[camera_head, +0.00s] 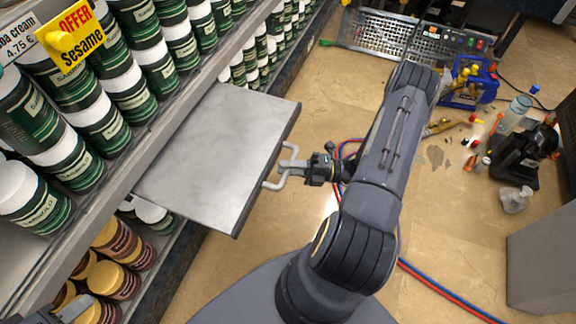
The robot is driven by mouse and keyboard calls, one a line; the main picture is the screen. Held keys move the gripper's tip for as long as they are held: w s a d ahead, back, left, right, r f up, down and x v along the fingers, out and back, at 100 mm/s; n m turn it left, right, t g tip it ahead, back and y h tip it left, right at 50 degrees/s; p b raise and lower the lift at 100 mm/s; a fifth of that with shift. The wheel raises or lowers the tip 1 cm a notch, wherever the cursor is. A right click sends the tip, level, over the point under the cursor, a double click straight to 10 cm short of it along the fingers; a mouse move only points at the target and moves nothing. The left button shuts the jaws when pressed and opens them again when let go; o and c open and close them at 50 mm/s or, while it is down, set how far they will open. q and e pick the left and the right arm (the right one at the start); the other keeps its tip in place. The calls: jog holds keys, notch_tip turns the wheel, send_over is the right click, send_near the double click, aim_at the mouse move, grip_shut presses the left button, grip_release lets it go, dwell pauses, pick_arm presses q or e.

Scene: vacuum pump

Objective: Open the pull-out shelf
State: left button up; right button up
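The pull-out shelf (215,150) is a flat grey board with a dark front edge. It sticks out from the shelving over the floor, so it stands at least partly pulled out. Its pale U-shaped handle (271,184) is on the front edge. My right gripper (290,168) is at the handle, with its fingers around the bar, and appears shut on it. My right arm reaches there from the lower middle. A small grey part at the bottom left corner seems to be my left gripper (72,311); its fingers cannot be made out.
Shelving with green-and-white cans (95,120) is above and behind the board, and brown cans (120,245) are below it. A yellow offer sign (75,35) hangs at upper left.

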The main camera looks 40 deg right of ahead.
jog(key=shift+o, duration=1.1)
jog(key=p+v, duration=0.1)
jog(key=v, duration=0.7)
